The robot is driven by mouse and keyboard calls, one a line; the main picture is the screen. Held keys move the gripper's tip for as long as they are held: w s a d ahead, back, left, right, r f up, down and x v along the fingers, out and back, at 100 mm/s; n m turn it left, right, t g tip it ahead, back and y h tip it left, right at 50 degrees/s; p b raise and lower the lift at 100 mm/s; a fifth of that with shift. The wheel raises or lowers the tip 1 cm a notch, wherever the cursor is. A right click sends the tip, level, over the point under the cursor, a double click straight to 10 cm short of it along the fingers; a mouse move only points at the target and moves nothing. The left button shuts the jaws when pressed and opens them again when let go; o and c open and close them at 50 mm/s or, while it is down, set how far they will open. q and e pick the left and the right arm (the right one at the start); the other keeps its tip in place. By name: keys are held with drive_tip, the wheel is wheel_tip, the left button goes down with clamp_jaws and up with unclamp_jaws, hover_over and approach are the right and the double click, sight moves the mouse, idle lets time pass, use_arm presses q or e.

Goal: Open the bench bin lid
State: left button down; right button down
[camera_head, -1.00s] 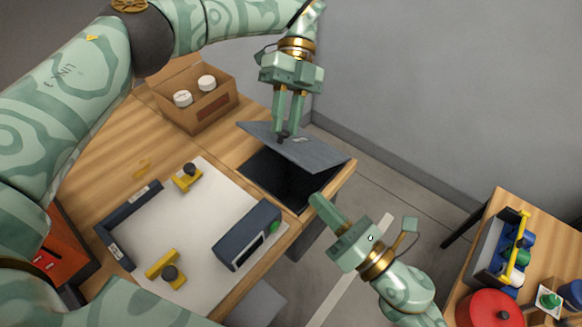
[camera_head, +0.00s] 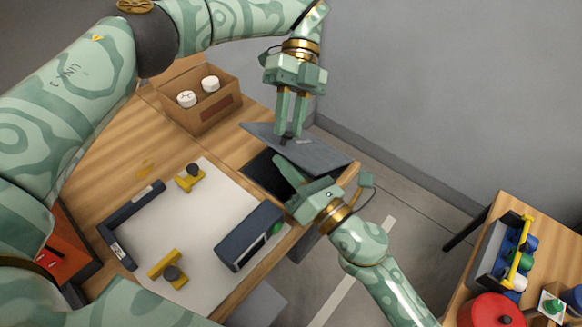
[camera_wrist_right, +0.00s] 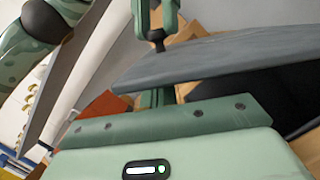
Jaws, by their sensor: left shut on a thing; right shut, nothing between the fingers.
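The bench bin lid (camera_head: 318,155) is a grey panel, tilted up over a dark square bin opening (camera_head: 262,176) in the wooden bench. My left gripper (camera_head: 287,138) points down and is shut at the lid's upper edge, on its small handle. My right gripper (camera_head: 280,163) is shut and empty, its fingertips over the bin opening, in front of the lid's raised side. In the right wrist view the lid (camera_wrist_right: 210,62) crosses above my gripper body, with the dark opening behind it. Whether the right fingertips touch the lid is hidden.
A cardboard box (camera_head: 200,115) with white-topped items stands behind left. A second table at right holds a rack (camera_head: 497,250) and a red round object (camera_head: 490,308).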

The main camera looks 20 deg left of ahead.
drive_tip(key=shift+w+d+r, duration=0.2)
drive_tip(key=shift+w+r, duration=0.25)
drive_tip(key=shift+r, duration=0.25)
use_arm(q)
drive_tip(key=shift+f, duration=0.2)
use_arm(e)
drive_tip(key=shift+w+d+r, duration=0.1)
drive_tip(key=shift+w+r, duration=0.15)
drive_tip(key=shift+r, duration=0.05)
use_arm(q)
drive_tip(key=c, duration=1.5)
unclamp_jaws()
drive_tip(key=shift+o, duration=1.3)
drive_tip(key=shift+w, duration=0.1)
use_arm(e)
drive_tip(key=shift+w, duration=0.1)
use_arm(q)
drive_tip(key=shift+r, duration=0.1)
